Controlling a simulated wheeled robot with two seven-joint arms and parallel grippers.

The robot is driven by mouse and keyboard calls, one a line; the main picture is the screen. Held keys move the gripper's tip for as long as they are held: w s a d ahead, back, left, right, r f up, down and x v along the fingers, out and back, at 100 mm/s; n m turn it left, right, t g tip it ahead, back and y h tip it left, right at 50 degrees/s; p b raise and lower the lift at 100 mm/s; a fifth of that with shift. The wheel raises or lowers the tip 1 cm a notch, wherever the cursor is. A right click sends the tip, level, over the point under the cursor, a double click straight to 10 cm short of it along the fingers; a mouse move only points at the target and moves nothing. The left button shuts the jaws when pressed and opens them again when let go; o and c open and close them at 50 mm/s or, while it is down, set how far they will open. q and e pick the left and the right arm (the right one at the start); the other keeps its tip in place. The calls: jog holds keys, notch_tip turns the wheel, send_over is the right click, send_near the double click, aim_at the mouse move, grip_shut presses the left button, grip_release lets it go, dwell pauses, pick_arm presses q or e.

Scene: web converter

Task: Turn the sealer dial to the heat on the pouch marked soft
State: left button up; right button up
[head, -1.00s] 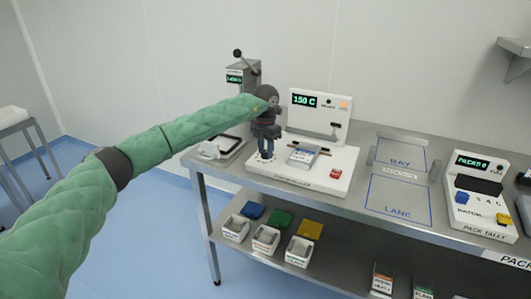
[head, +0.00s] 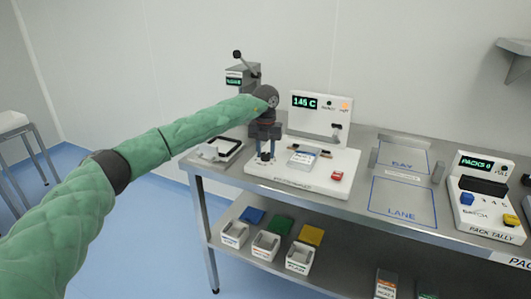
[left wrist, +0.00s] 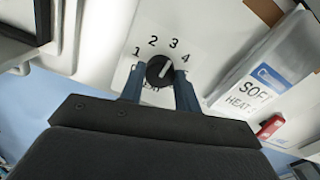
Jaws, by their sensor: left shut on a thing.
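The sealer (head: 325,182) is a white machine on the steel bench, and its green display (head: 305,102) reads 145 C. My left gripper (head: 265,155) points down at the sealer's left end. In the left wrist view its two fingers (left wrist: 159,85) are shut on the black dial (left wrist: 159,70), one on each side. The numbers 1 to 4 arc above the dial, and its white pointer leans up and right, roughly toward 3. The pouch (left wrist: 262,85), marked SOFT and HEAT, lies right of the dial; its heat number is not readable. It also shows in the head view (head: 302,158).
A red button (head: 337,176) sits on the sealer's right front. A grey lever device (head: 243,75) stands behind my left gripper. The blue-outlined lane (head: 402,203) is clear. A pack tally box (head: 487,198) stands at right. Small bins (head: 267,243) are on the lower shelf.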

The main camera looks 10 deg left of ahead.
aim_at(266, 153)
pick_arm(q)
jog(key=shift+w+r, duration=0.1)
jog(key=shift+r, duration=0.1)
jog(key=o, duration=0.7)
jog(key=shift+o, duration=1.4)
jog(key=shift+f, duration=0.15)
pick_arm(e)
jog(key=shift+r, duration=0.1)
jog(key=shift+a, duration=0.1)
pick_arm(q)
notch_tip(266, 153, up, 7)
jog(key=shift+r+b, duration=0.1)
jog(key=shift+b, duration=0.7)
jog(key=shift+r, duration=0.35)
pick_arm(e)
jog(key=a+f, duration=0.2)
jog(key=f, duration=0.1)
jog(key=shift+w+y, duration=0.3)
jog(key=shift+w, duration=0.1)
jog(key=shift+d, duration=0.15)
